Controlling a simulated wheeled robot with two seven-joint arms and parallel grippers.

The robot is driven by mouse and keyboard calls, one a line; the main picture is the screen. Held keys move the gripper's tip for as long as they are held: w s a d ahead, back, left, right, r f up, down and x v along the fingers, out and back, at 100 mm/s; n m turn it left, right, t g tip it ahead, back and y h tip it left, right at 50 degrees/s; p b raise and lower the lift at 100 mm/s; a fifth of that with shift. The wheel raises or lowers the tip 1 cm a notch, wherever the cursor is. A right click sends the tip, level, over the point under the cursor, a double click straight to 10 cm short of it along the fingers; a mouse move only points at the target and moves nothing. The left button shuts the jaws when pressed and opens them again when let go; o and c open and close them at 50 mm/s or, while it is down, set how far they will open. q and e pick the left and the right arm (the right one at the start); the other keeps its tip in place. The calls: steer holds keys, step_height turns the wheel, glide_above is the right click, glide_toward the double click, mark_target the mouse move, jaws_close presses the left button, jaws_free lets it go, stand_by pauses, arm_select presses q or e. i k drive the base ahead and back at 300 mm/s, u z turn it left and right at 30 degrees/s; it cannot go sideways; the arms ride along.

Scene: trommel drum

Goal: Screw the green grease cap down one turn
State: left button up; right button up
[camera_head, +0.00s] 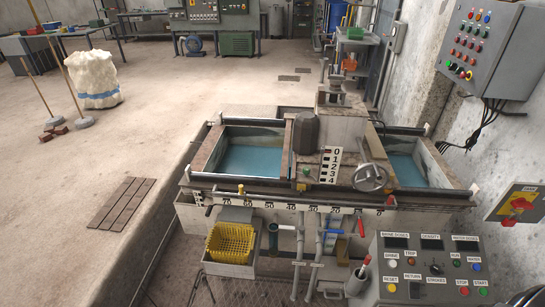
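A small green piece (306,171) shows on the front of the machine's central housing, left of the number scale; it is too small to tell whether it is the grease cap or how far down it sits. A dark green pipe end (272,228) shows lower, below the front rail. Neither of my grippers is in view.
The machine (340,210) has blue-water tanks on both sides and a grey handwheel (371,178) at its front right. A control console (430,270) stands at front right. The floor at left is mostly open.

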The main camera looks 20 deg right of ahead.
mark_target(305, 169)
steer(key=z, duration=0.05)
steer(key=i, duration=0.8)
steer(key=z, duration=0.95)
steer(key=i, duration=0.55)
steer(key=z, duration=0.6)
